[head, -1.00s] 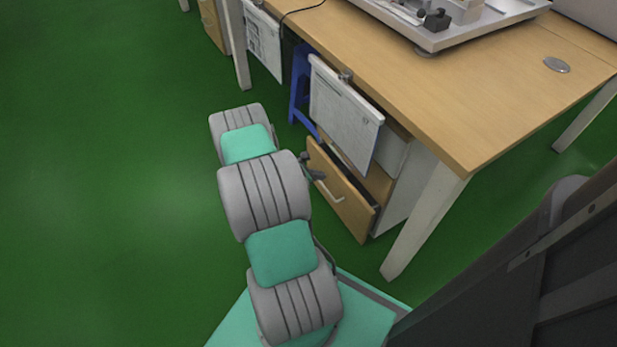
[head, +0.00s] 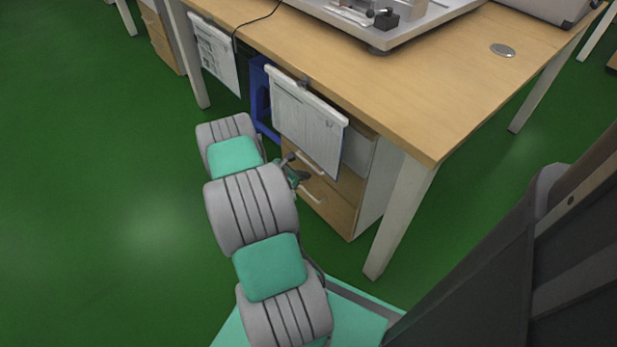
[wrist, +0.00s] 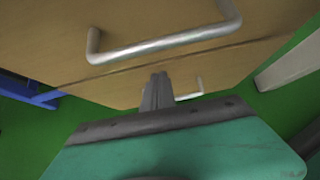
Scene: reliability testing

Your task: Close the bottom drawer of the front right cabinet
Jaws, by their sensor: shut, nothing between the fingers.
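The wooden cabinet (head: 372,185) stands under the front right corner of the desk. Its bottom drawer (head: 335,212) looks flush with the cabinet, with no open gap visible. The drawer's metal handle (head: 314,196) is on its front. In the wrist view the bottom drawer (wrist: 118,92) lies below a seam, under a drawer with a large handle (wrist: 165,44). My gripper (head: 302,175) is at the cabinet front. In the wrist view my gripper (wrist: 157,88) is shut and empty, its fingers pointing at the bottom drawer beside its handle. I cannot tell whether they touch it.
A hanging paper clipboard (head: 308,122) covers part of the cabinet's upper front. A white desk leg (head: 400,218) stands right of the cabinet. A blue stool-like object (head: 262,98) is to the left under the desk. Green floor (head: 90,200) is clear at left.

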